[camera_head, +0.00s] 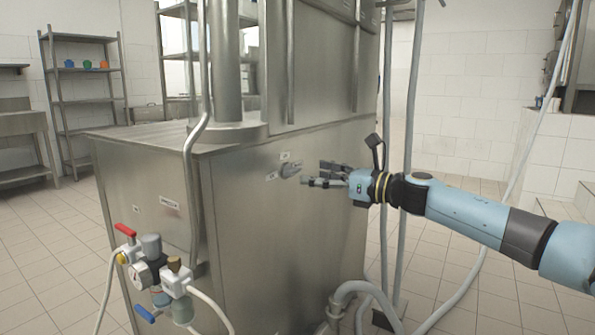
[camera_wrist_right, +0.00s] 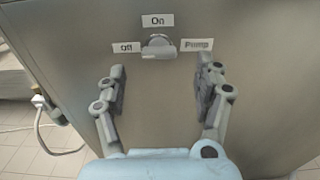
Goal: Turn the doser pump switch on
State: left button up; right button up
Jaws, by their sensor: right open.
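The doser pump switch (camera_wrist_right: 158,46) is a small grey knob on the steel side panel. In the right wrist view an "On" label (camera_wrist_right: 157,20) is above it, an "Off" label (camera_wrist_right: 125,47) to its left and a "Pump" label (camera_wrist_right: 197,45) to its right. I cannot tell clearly which label the knob points at. It also shows in the head view (camera_head: 290,170), just left of my right gripper (camera_head: 313,173). The right gripper is open and empty, its two fingers (camera_wrist_right: 161,84) spread wide, with the knob ahead between their lines. My left gripper is out of view.
The steel machine (camera_head: 280,240) fills the middle of the head view. A valve and gauge assembly with red and blue handles (camera_head: 150,272) is at its lower left. Grey pipes (camera_head: 408,100) and hoses run beside and below my right arm.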

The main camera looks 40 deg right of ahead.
aim_at(296, 171)
jog(key=x, duration=0.6)
jog(key=c, duration=1.2)
jog(key=shift+o, duration=0.2)
